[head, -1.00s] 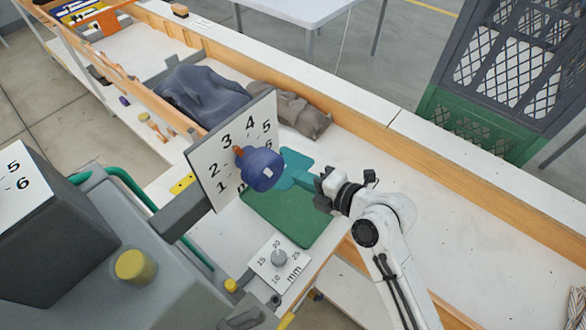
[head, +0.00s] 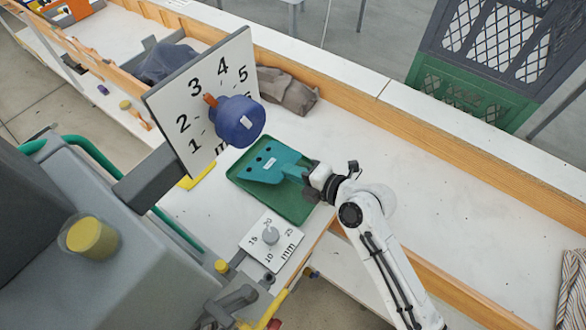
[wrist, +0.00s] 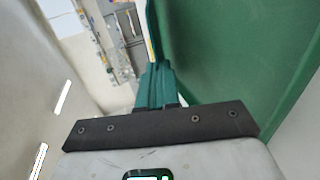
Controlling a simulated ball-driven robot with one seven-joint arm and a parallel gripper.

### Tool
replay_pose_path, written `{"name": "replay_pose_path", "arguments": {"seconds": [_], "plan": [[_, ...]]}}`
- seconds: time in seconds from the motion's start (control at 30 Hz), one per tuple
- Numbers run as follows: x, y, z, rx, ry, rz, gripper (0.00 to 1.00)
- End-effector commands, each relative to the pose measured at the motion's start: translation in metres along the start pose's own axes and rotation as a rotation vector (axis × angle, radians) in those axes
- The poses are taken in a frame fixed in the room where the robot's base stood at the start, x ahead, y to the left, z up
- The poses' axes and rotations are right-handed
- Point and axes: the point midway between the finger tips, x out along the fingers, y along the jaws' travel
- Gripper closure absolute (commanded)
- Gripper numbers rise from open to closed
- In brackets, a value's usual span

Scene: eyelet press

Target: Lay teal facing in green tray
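The teal facing (head: 270,164) is a flat plate with dark holes and a small white label. It extends left from my gripper (head: 312,184), which appears shut on its right end. The green tray (head: 300,207) lies on the white bench under the facing. The facing overlaps the tray's upper part; I cannot tell if they touch. In the wrist view, a teal strip (wrist: 156,88) shows ahead of the gripper, and the green tray (wrist: 235,50) fills the right side. The fingertips are not clearly visible.
The numbered dial plate (head: 205,100) with a blue knob (head: 238,122) stands close to the facing's left. A smaller mm dial plate (head: 285,240) lies below the tray. Grey cloth (head: 290,92) lies behind. The bench right of the tray is clear.

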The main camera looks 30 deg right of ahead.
Motion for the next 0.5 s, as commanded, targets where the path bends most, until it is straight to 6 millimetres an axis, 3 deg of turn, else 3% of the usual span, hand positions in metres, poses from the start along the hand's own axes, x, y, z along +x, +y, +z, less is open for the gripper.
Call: {"name": "replay_pose_path", "arguments": {"seconds": [0.33, 0.5], "plan": [[0.0007, -0.0016, -0.0001, 0.0, 0.0, 0.0, 1.0], [0.0007, -0.0015, -0.0002, 0.0, 0.0, 0.0, 0.82]]}}
